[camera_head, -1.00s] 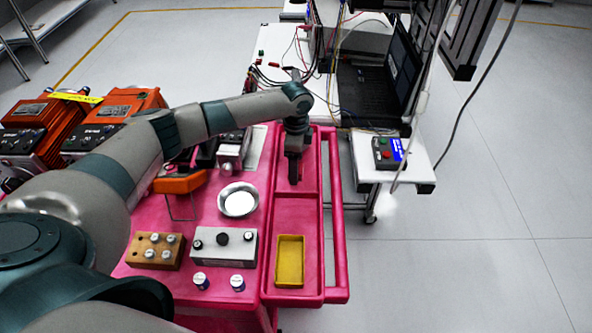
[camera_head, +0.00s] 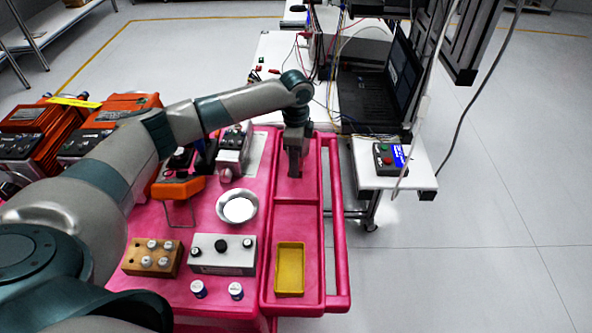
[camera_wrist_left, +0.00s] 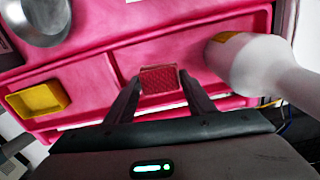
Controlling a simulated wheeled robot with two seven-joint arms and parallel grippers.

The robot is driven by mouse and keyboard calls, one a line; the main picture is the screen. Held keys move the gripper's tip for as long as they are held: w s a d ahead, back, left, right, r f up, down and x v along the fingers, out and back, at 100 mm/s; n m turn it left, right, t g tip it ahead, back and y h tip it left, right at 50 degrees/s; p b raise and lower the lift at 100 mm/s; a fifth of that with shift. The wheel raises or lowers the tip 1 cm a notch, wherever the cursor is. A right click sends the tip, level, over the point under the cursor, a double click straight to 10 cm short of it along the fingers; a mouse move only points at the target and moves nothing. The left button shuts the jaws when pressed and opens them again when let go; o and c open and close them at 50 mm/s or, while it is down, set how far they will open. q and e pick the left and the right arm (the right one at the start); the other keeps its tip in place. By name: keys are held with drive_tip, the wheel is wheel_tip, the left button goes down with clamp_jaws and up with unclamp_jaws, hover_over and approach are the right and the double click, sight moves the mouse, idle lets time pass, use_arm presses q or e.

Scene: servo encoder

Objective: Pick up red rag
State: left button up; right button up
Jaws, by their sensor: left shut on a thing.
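The red rag (camera_wrist_left: 158,79) shows in the left wrist view as a small, dark red, textured piece between the two fingertips of my left gripper (camera_wrist_left: 159,84). The gripper is shut on it. In the head view my left gripper (camera_head: 294,170) points down over the far part of the pink cart's right-hand tray (camera_head: 312,187). The rag is hard to make out there, mostly hidden by the gripper. I cannot tell whether it still touches the tray floor. My right gripper is not in view.
A yellow bin (camera_head: 290,270) sits in the tray's near compartment. A metal bowl (camera_head: 238,207), a grey block with knobs (camera_head: 223,256) and a wooden weight block (camera_head: 153,258) stand left of it. A white bottle-like object (camera_wrist_left: 245,62) is close right of the gripper in the wrist view.

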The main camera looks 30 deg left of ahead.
use_arm(q)
drive_tip(key=s+a+r+b, duration=0.2)
drive_tip(key=s+a+r, duration=0.4)
drive_tip(key=a, duration=0.3)
drive_tip(key=shift+s+r+b, duration=0.35)
drive_tip(key=shift+s+b, duration=0.05)
drive_tip(key=shift+s, duration=0.35)
drive_tip(key=shift+o, duration=0.5)
